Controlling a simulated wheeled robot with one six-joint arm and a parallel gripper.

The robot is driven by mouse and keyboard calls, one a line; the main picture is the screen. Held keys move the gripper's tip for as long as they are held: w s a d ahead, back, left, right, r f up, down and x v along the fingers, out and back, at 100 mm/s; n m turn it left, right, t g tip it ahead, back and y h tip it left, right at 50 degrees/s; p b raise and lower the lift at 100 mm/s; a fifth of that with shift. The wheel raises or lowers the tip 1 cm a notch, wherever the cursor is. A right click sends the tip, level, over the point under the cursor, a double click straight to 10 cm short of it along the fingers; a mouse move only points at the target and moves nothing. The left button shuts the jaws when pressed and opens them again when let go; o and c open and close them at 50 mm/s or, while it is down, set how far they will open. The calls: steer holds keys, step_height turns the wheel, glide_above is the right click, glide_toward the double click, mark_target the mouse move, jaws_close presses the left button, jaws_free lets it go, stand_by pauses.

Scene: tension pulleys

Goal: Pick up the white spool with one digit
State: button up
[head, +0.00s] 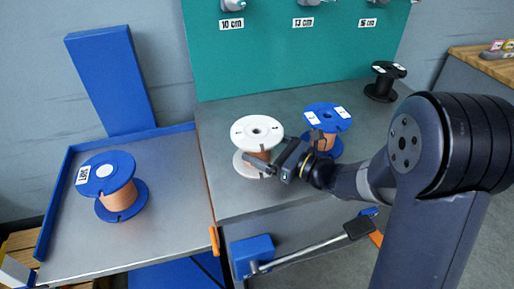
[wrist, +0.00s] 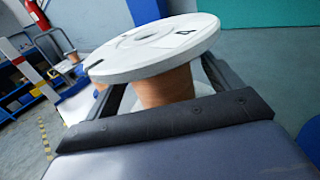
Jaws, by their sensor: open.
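The white spool (head: 257,132), wound with copper-coloured wire, stands upright on the grey table right of the raised blue-edged tray. In the wrist view its white top flange (wrist: 150,48) carries a dark mark like a 4, and the copper core (wrist: 165,88) shows below it. My gripper (head: 268,165) is at the spool's near right side, below the top flange. In the wrist view the open fingers lie on both sides of the core. I cannot tell whether either finger touches it. The lower flange is partly hidden by my gripper.
A blue spool (head: 327,117) with two white labels stands close behind my gripper. A black spool (head: 384,83) stands at the back right. Another blue spool (head: 107,180) sits on the left tray (head: 68,232). A teal board (head: 285,50) with labelled pegs rises behind.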

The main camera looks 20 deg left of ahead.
steer(key=shift+x, duration=1.15)
steer(key=c, duration=1.5)
